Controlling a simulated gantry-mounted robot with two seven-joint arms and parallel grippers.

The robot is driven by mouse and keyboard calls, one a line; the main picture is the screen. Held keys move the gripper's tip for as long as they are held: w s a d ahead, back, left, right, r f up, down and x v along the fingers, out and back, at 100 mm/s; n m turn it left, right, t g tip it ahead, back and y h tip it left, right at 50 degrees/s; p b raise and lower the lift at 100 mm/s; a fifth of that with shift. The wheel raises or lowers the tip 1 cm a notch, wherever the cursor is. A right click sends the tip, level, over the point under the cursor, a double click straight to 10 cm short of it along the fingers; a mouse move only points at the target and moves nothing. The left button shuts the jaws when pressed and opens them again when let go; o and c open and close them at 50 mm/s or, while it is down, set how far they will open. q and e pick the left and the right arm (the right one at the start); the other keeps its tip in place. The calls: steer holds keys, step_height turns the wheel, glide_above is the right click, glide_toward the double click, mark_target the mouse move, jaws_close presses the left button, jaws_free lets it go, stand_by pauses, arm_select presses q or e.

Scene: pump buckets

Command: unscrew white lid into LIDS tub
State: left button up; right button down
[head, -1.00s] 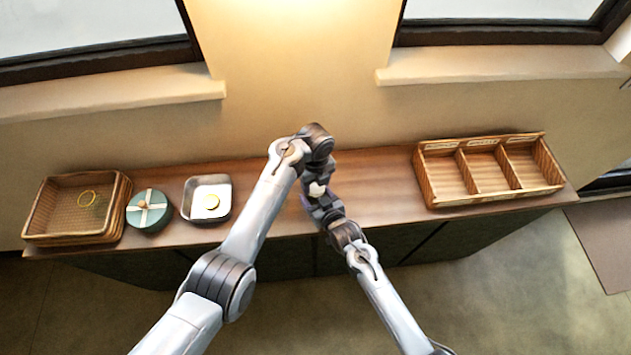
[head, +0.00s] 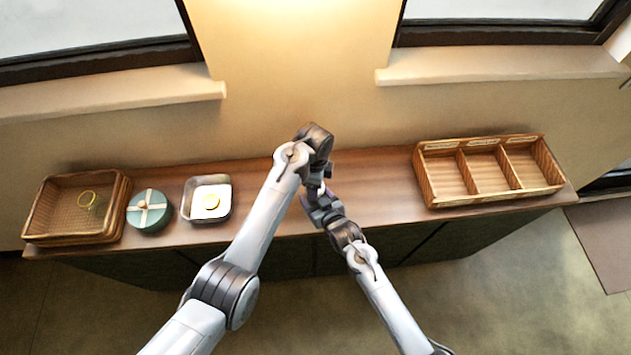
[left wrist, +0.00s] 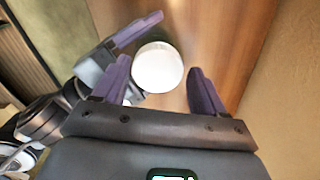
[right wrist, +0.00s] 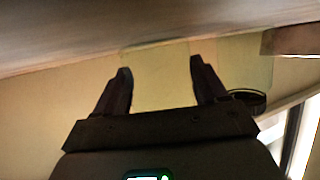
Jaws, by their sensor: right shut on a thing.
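The round white lid (left wrist: 157,67) shows from above in the left wrist view, between the fingers of my left gripper (left wrist: 163,82). Those fingers are apart, with a clear gap on the lid's right side. In the head view my left gripper (head: 322,174) is just above my right gripper (head: 316,199), over the middle of the counter. My right gripper (right wrist: 160,82) is shut on a pale, see-through container (right wrist: 160,75) that shows between its fingers. The container is mostly hidden in the head view. No LIDS lettering can be read.
On the counter (head: 375,180) at left are a wicker basket (head: 30,225) with a yellow ring, a teal round tin (head: 149,220) with a pale cross, and a metal dish (head: 222,188) with a yellow item. A three-compartment wooden crate (head: 490,200) stands at right, its labels unreadable.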

arm_select(q)
steer(key=shift+s+d+r, duration=0.15)
steer(key=shift+s+r, duration=0.05)
steer(key=shift+r, duration=0.25)
arm_select(e)
steer(key=shift+d, duration=0.15)
arm_select(q)
steer(key=shift+w+r, duration=0.1)
steer(key=shift+r, duration=1.7)
steer(key=shift+c, duration=0.3)
steer(key=m, duration=0.3)
steer(key=shift+a+r+m, duration=0.1)
steer(key=shift+a+m, duration=0.1)
steer(key=shift+m, duration=0.2)
steer(key=m, duration=0.2)
steer(key=shift+r+m, duration=0.35)
steer(key=shift+m, duration=0.05)
steer(key=r+m, duration=0.1)
steer(key=m, duration=0.2)
steer(key=shift+r, duration=0.15)
steer(key=shift+d+r+m, duration=0.15)
steer(key=shift+r+m, duration=0.05)
steer(key=shift+m, duration=0.2)
steer(key=shift+w+f, duration=0.1)
steer(key=shift+f, duration=3.5)
